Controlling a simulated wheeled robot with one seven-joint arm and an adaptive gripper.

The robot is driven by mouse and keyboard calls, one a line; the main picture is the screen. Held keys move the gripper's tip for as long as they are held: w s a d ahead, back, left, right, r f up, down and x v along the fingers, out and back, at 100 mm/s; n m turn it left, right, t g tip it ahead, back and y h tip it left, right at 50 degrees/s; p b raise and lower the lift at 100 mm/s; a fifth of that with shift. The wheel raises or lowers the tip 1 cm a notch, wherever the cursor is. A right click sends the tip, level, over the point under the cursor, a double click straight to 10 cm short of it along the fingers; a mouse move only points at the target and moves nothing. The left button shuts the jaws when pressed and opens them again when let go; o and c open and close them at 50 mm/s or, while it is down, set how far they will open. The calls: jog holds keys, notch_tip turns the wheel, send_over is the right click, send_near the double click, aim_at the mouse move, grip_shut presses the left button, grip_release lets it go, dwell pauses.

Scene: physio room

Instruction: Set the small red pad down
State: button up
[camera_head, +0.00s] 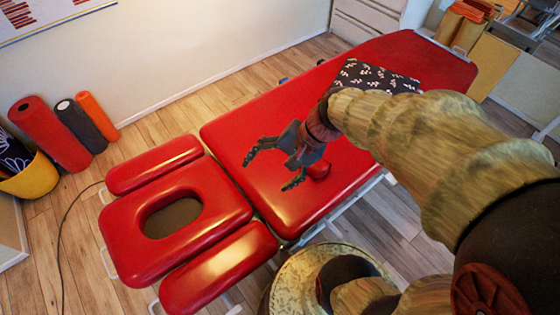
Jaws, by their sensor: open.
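My gripper (268,172) is open over the red treatment table (250,125), with its two dark fingers spread toward the left. Nothing shows between the fingertips. A small red piece (320,170), which may be the small red pad, shows just right of the lower finger, close to the gripper's base. It seems to rest on the table top, but I cannot tell whether it touches the gripper. My arm hides part of the table to the right.
A dark patterned cushion (372,76) lies on the table behind my arm. The red headrest (120,235) with its oval hole and two side pads is at lower left. Rolled mats (50,135) and a yellow basket (32,178) stand by the wall. The table's left part is clear.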

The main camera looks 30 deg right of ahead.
jog(key=s+r+n+t+h, duration=0.2)
jog(key=s+r+n+h, duration=0.3)
jog(key=r+n, duration=0.5)
jog(key=shift+s+r+n, duration=0.35)
jog(key=shift+r+n, duration=0.05)
jog(key=shift+r, duration=0.25)
jog(key=shift+a, duration=0.1)
